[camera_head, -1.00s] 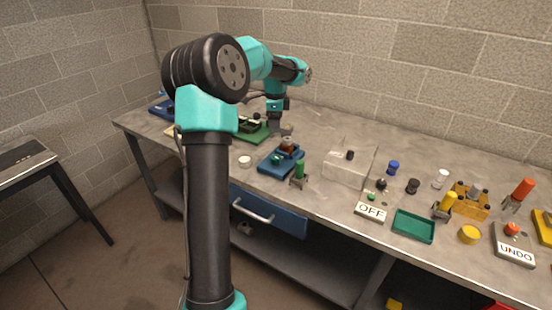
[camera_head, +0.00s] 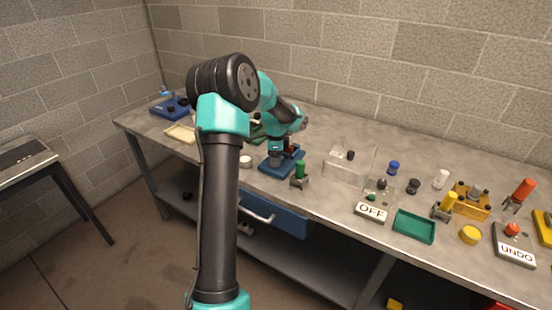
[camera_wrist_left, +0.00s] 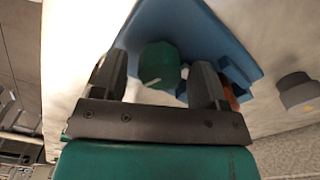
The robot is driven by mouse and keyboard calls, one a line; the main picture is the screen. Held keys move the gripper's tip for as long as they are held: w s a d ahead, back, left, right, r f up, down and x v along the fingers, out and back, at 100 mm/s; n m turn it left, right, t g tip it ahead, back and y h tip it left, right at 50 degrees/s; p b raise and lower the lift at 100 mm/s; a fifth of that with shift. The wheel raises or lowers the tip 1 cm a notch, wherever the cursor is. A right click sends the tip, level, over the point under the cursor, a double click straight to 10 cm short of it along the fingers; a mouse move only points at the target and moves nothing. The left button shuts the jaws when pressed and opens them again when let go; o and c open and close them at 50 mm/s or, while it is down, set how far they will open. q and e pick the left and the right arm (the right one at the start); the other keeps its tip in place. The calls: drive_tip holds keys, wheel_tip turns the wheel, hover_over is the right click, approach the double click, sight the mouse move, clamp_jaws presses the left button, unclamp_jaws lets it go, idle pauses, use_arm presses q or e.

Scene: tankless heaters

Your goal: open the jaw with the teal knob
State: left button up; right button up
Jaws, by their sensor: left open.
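The teal knob (camera_wrist_left: 160,65) shows in the left wrist view on a blue jaw device (camera_wrist_left: 205,32), with an orange-brown part beside it. In the head view the blue device (camera_head: 291,167) sits near the table's front edge, and my gripper hides the knob there. My left gripper (camera_head: 277,160) hangs over the device. In the left wrist view its open fingers (camera_wrist_left: 160,80) stand on either side of the knob, with gaps. Whether they are level with it I cannot tell. My right gripper is not in view.
A clear box (camera_head: 347,165), OFF switch (camera_head: 370,211) and green tray (camera_head: 413,227) are further right. A green device (camera_head: 257,130) is behind my arm.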

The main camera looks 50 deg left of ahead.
use_arm(q)
drive_tip(key=shift+f, duration=0.35)
drive_tip(key=shift+c, duration=0.4)
drive_tip(key=c, duration=0.9)
drive_tip(key=shift+o, duration=0.2)
